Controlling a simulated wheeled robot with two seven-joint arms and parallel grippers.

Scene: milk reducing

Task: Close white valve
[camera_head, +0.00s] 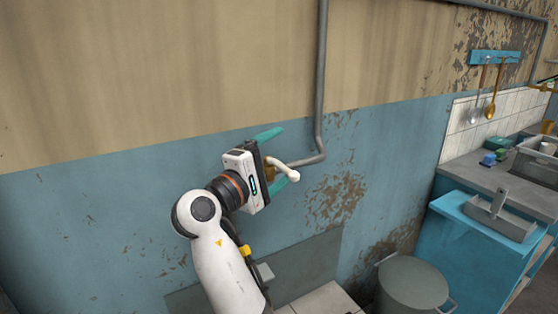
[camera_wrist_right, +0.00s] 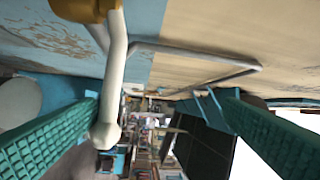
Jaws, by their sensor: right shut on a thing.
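The white valve handle (camera_head: 283,168) sticks out from a brass valve body (camera_head: 268,174) on the pipe at the wall. My right gripper (camera_head: 291,152) reaches it from the left, with its teal fingers on either side of the handle. In the right wrist view the white handle (camera_wrist_right: 114,80) runs down from the brass body (camera_wrist_right: 85,9) between the two ribbed teal fingers, its rounded end close to the left finger. The gripper's housing partly hides the valve body in the head view. My left gripper is not in view.
A grey pipe (camera_head: 319,85) runs down the beige and blue wall and bends toward the valve. A lidded grey bin (camera_head: 412,284) stands at lower right. Beyond it are a blue cabinet (camera_head: 470,240), a counter with a sink (camera_head: 540,160) and hanging utensils (camera_head: 490,95).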

